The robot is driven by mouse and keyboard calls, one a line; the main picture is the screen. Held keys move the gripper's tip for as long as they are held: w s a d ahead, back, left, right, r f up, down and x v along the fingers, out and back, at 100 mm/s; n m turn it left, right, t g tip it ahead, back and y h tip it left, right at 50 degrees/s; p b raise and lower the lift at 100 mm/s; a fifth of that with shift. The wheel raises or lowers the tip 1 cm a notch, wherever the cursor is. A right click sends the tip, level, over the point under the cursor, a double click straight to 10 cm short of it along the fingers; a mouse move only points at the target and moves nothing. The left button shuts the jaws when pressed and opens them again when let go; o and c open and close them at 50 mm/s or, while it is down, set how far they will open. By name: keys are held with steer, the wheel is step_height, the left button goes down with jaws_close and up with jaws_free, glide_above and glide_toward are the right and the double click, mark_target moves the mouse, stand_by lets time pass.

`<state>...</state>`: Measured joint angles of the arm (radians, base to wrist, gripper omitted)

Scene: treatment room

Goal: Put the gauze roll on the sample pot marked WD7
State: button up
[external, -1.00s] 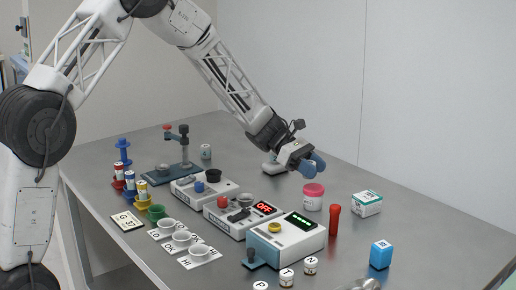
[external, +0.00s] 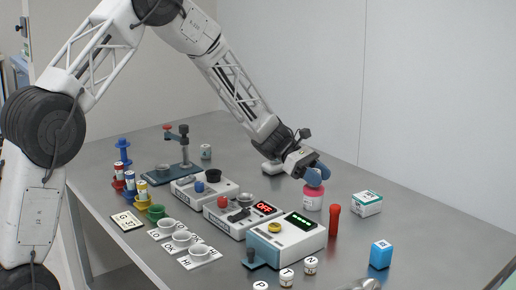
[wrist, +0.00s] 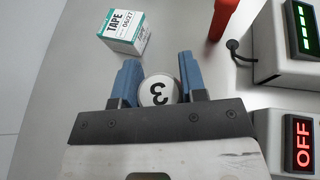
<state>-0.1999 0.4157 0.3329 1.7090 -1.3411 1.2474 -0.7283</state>
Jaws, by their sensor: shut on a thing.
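My gripper (external: 315,175) has blue fingers pointing down, right over a jar with a pink lid (external: 313,203). In the wrist view the fingers (wrist: 160,88) are shut on a white round-topped thing (wrist: 157,91) with a dark mark like a 3. In the external view the fingers mostly hide this held thing, so I cannot tell whether it is the gauze roll or whether it touches the lid. The jar is hidden in the wrist view. I cannot read WD7 on any pot.
The TAPE box (external: 367,204) stands right of the jar, and a red cylinder (external: 333,219) stands close in front. A device with a green display (external: 287,240) is nearby. Small white-topped pots (external: 311,266) and a blue box (external: 380,255) stand nearer the front edge.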

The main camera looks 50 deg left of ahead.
steer(key=shift+f, duration=0.3)
steer(key=shift+f, duration=0.15)
steer(key=o, duration=0.9)
steer(key=shift+r, duration=0.2)
steer(key=v, duration=1.2)
steer(key=shift+f, duration=0.1)
